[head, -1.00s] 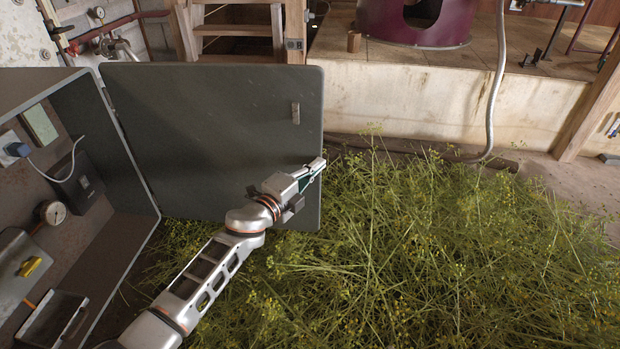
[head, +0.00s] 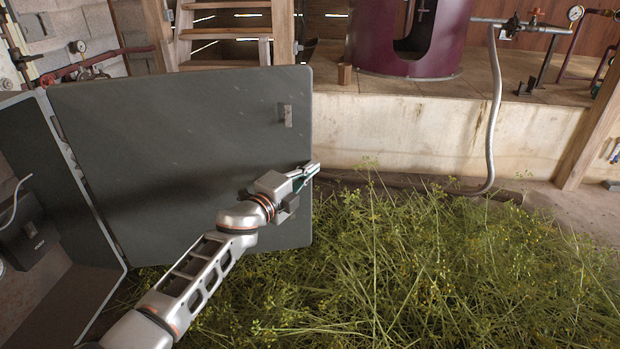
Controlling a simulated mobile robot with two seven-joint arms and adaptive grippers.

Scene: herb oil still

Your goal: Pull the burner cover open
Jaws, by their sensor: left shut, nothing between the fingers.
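The burner cover appears to be the large dark grey door (head: 170,150), hinged on its left side to a grey metal box (head: 85,300). It stands swung wide open, its inner face towards me. A small metal piece (head: 286,115) sits near its right edge. My left gripper (head: 312,170) is shut and empty. In the picture it overlaps the door's lower right edge; I cannot tell if it touches. My left arm crosses in front of the door's lower part. My right gripper is out of view.
Cut herbs (head: 430,270) cover the floor to the right and below the door. Behind stands a low pale ledge (head: 400,130) with a purple still (head: 440,50) and a hanging grey hose (head: 494,120). A wooden step ladder (head: 225,40) stands behind the door.

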